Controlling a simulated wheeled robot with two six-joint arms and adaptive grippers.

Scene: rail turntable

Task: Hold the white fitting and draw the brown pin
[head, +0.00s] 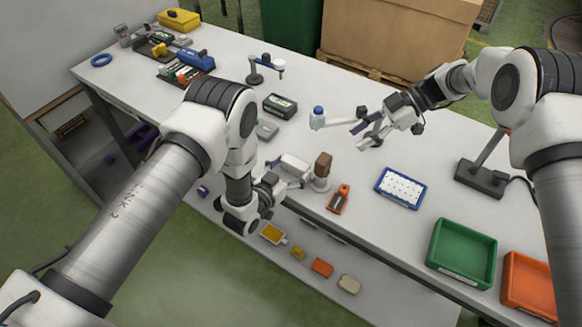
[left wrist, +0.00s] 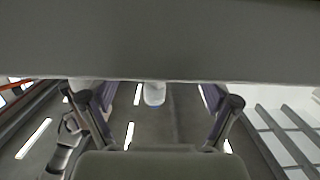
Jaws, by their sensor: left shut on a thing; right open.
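The brown pin (head: 323,164) stands upright in the white fitting (head: 320,184) near the front edge of the table. My left gripper (head: 303,176) reaches in from the left and is shut on the white fitting; its fingers partly hide where they touch. In the left wrist view, its two fingers (left wrist: 158,99) stand apart, with their tips cut off by a broad grey surface that I cannot identify. The brown pin does not show there. My right gripper (head: 366,128) is open and empty, behind and right of the pin, clear of it.
A white bottle with a blue cap (head: 318,117) stands close to one finger of my right gripper. An orange-and-black tool (head: 339,199) lies right of the fitting. A blue-rimmed tray (head: 422,197), a green bin (head: 463,234) and an orange bin (head: 509,277) are further right.

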